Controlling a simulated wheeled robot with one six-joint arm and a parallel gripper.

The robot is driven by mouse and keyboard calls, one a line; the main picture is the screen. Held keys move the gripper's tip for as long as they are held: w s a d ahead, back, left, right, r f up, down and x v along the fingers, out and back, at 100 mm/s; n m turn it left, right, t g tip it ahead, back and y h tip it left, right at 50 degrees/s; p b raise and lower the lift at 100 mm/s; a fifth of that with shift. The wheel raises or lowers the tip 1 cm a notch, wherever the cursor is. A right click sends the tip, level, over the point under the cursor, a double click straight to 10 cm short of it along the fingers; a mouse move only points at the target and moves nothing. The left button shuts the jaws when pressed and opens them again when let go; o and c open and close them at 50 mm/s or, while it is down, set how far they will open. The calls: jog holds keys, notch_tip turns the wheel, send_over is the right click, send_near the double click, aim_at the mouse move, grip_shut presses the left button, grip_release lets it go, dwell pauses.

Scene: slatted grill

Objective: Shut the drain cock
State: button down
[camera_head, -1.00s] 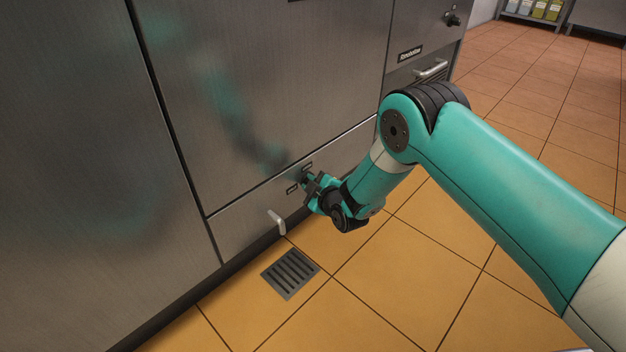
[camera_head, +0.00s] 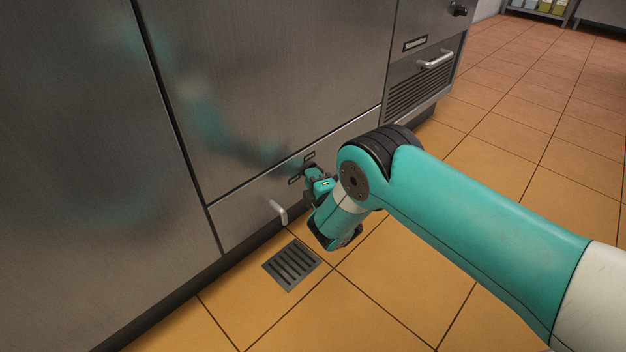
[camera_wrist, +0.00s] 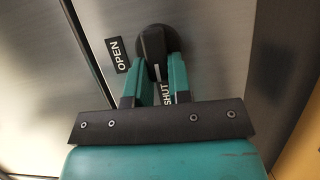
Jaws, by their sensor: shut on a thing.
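The drain cock's black knob (camera_wrist: 153,44) sits on the steel panel in the wrist view. A white mark on it points down toward the SHUT label (camera_wrist: 166,94), which is partly hidden by the right finger. The OPEN label (camera_wrist: 118,54) is to the left of the knob. My gripper (camera_wrist: 159,70) is shut on the knob, one teal finger on each side. In the head view my gripper (camera_head: 311,177) is at the low front panel, where it hides the knob. Two small label plates, one of them the upper plate (camera_head: 309,157), show beside it.
A pale bent spout (camera_head: 279,211) sticks out of the panel left of my gripper. A slotted floor drain (camera_head: 291,264) lies below it. A vented panel with a bar handle (camera_head: 436,60) is at the right. The tiled floor (camera_head: 500,150) is open.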

dwell(0.6)
jog(key=c, duration=1)
grip_release()
jog(key=shift+c, duration=0.2)
jog(key=p+v, duration=1.7)
jog(key=p, duration=0.5)
jog(key=shift+p, duration=0.3)
jog(key=shift+s+d+f, duration=0.1)
jog(key=shift+s+d, duration=0.05)
